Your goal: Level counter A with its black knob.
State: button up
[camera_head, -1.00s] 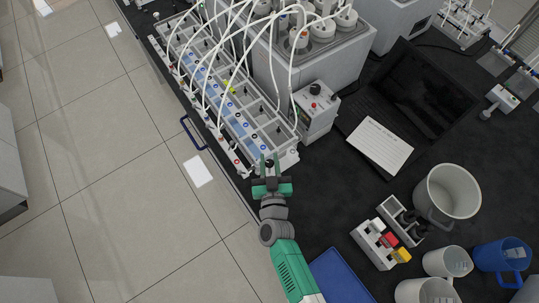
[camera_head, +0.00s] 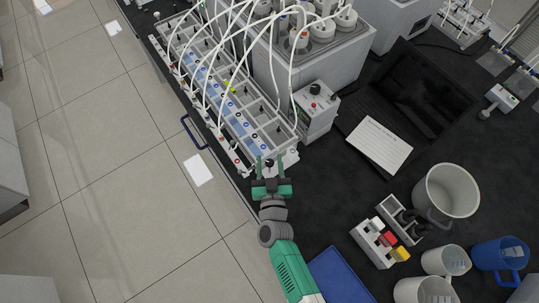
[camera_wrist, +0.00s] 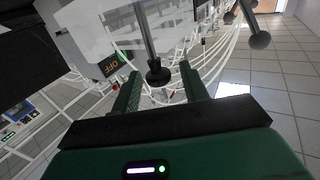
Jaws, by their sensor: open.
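The long gas counter unit (camera_head: 222,95) with blue-lit cells and white tubes stands along the left edge of the black bench; no letter on it is readable. A small black knob (camera_head: 269,162) is at its near end. My gripper (camera_head: 270,165) is open there, one finger on each side of the knob. In the wrist view, a black knob (camera_wrist: 157,74) on a grey rod appears between the two green fingers (camera_wrist: 160,88), with gaps on both sides. Whether the counter is level cannot be told.
A grey control box (camera_head: 314,108) stands right of the counter, with a laptop (camera_head: 425,90) and paper sheet (camera_head: 380,145) beyond. A caddy (camera_head: 373,240), white mugs (camera_head: 447,259) and a blue tray (camera_head: 342,277) lie at lower right. Open floor is left.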

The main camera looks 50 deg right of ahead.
jog(key=v, duration=0.7)
dwell(0.3)
jog(key=w+a+r+n+t+y, duration=0.25)
jog(key=w+r, duration=0.25)
jog(key=r, duration=0.6)
jog(key=w+a+r+n+t+y, duration=0.2)
jog(key=w+a+r+t+y, duration=0.3)
jog(key=r, duration=0.6)
jog(key=w+a+r+n+t, duration=0.1)
jog(key=w+a+r+n, duration=0.15)
jog(key=w+r, duration=0.6)
jog(key=s+a+r+n+t+y, duration=0.1)
jog(key=s+a+r+y, duration=0.15)
jog(key=r, duration=0.45)
jog(key=s+a+r+n+y, duration=0.1)
jog(key=a+r, duration=0.3)
jog(key=r, duration=0.4)
jog(key=s+a+r+n+t+y, duration=0.1)
jog(key=a+r, duration=0.2)
jog(key=r, duration=0.4)
jog(key=s+a+r+m+t+p, duration=0.15)
jog(key=s+a+r, duration=0.25)
jog(key=s+r, duration=0.95)
notch_tip(320, 180, up, 12)
jog(key=w+p, duration=0.3)
jog(key=p, duration=0.8)
jog(key=shift+y, duration=0.3)
